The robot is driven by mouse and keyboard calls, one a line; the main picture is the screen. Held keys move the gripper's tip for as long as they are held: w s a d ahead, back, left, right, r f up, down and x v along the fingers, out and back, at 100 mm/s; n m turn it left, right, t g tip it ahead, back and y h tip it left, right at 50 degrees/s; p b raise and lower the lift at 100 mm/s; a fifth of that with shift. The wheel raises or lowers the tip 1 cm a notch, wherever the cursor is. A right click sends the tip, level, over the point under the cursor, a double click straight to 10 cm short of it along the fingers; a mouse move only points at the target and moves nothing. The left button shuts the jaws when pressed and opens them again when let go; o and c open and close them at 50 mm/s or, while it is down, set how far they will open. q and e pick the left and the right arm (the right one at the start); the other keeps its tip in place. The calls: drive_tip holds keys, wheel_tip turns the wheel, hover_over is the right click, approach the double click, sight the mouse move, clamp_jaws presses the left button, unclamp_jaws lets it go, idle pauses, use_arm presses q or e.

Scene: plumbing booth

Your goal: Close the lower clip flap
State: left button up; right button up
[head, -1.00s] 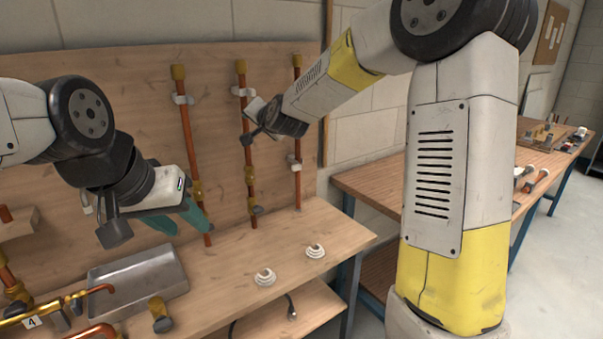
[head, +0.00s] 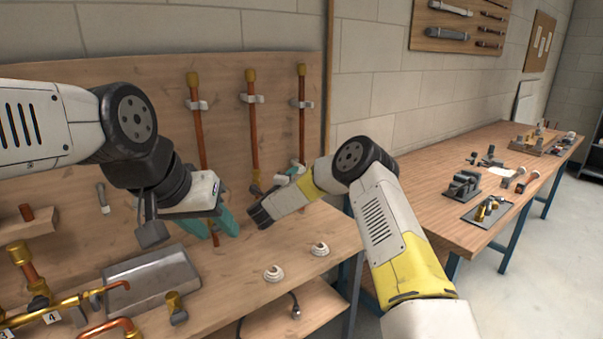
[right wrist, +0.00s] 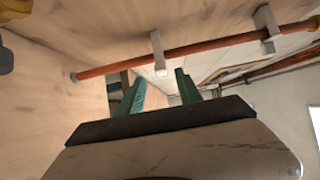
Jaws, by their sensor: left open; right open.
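The right copper pipe (head: 302,130) stands upright on the wooden board. Its lower clip (head: 298,167) is pale and partly crowded by my right arm. In the right wrist view the pipe (right wrist: 205,45) runs across the top, with the lower clip (right wrist: 158,52) just beyond the fingers and another clip (right wrist: 266,30) farther right. I cannot tell how the lower clip's flap stands. My right gripper (right wrist: 158,88) is open and empty, its green fingers short of the pipe; in the head view it is mostly hidden. My left gripper (head: 222,222) is open in front of the left pipe's lower part.
Two more copper pipes, the left (head: 200,140) and the middle (head: 254,130), carry upper clips. Two white ring-shaped pieces (head: 273,273) lie on the bench (head: 240,295). A metal tray (head: 150,278) and brass fittings stand at the left. A second bench (head: 440,190) is at the right.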

drive_tip(key=x, duration=0.6)
drive_tip(key=shift+w+d, duration=0.1)
drive_tip(key=shift+w, duration=0.25)
clamp_jaws()
